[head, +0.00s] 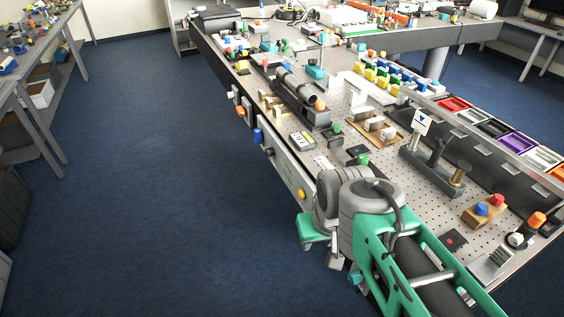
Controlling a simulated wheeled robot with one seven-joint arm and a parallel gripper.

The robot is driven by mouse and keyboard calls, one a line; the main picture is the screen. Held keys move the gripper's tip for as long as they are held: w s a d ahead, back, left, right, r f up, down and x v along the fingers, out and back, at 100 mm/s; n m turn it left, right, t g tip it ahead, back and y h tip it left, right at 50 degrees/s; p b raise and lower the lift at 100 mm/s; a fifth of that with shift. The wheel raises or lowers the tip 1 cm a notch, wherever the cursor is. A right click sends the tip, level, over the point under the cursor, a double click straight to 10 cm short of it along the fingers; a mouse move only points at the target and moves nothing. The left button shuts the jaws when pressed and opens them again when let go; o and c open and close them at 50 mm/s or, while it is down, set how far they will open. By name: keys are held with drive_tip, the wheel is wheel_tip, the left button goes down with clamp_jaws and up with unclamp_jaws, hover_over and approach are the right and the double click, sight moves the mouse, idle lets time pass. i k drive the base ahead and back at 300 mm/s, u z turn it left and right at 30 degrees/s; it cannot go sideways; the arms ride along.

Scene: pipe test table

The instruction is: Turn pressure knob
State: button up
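The table's grey front panel (278,160) carries several controls along its left side. A round yellow knob (300,194) sits low on this panel, just left of my arm's grey joints. Blue (258,136) and orange (240,112) parts sit farther back along the same side. I cannot tell which one is the pressure knob; no label is legible. My green and grey arm reaches over the near table edge and covers part of the panel.
The perforated tabletop is crowded: a dark cylinder fixture (301,93), a stand with a white sign (421,122), a wooden block with blue and red knobs (483,213), and colored bins (517,146). The blue floor (150,180) left of the table is clear.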

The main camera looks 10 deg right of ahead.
sight(270, 152)
drive_tip(key=u, duration=1.9)
drive_tip(key=i, duration=1.2)
drive_tip(key=z, duration=2.9)
